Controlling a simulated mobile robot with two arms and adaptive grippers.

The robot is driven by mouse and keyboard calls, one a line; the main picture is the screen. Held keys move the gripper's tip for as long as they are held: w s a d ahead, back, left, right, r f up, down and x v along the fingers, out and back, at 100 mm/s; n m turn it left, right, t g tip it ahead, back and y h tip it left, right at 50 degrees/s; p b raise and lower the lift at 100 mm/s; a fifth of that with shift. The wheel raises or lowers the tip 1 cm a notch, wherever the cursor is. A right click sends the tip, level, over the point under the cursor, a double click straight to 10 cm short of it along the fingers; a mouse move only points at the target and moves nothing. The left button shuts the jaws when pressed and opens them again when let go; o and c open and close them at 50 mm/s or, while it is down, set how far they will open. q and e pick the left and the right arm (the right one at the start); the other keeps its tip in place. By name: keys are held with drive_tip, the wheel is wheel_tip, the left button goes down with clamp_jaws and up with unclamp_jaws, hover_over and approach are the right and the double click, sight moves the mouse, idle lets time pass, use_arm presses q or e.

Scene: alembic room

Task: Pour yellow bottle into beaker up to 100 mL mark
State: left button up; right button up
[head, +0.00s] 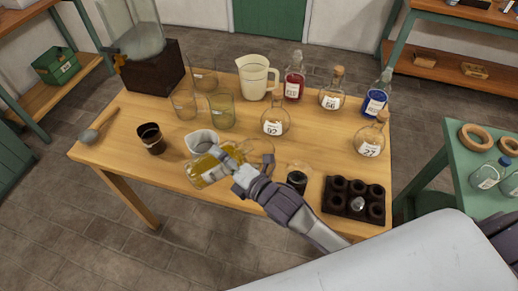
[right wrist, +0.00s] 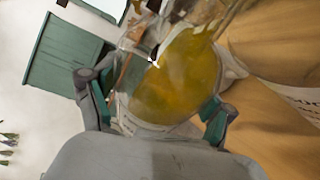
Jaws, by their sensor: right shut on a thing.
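My right gripper (head: 236,168) is shut on the yellow bottle (head: 205,173), a clear glass bottle with yellow liquid, held tilted at the front of the wooden table. In the right wrist view the yellow bottle (right wrist: 165,85) fills the space between the two fingers (right wrist: 155,112). A pale vessel (head: 201,141) shows right behind it in the head view; I cannot tell whether they touch. Empty clear glass vessels stand farther back, one of them a greenish beaker (head: 221,111). I cannot tell which vessel is the task's beaker, and no 100 mL mark is readable. My left gripper is out of view.
A white jug (head: 256,77), a red bottle (head: 294,80), a blue bottle (head: 376,98) and labelled flasks (head: 275,120) stand at the back and right. A dark cup (head: 151,138) is at left. A dark rack (head: 342,205) and small dark jar (head: 297,181) are near the front edge.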

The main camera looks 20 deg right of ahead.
drive_tip(key=shift+r+m+t+y, duration=0.3)
drive_tip(key=shift+r+m+t, duration=0.1)
drive_tip(key=shift+r+m, duration=0.65)
idle(6.5)
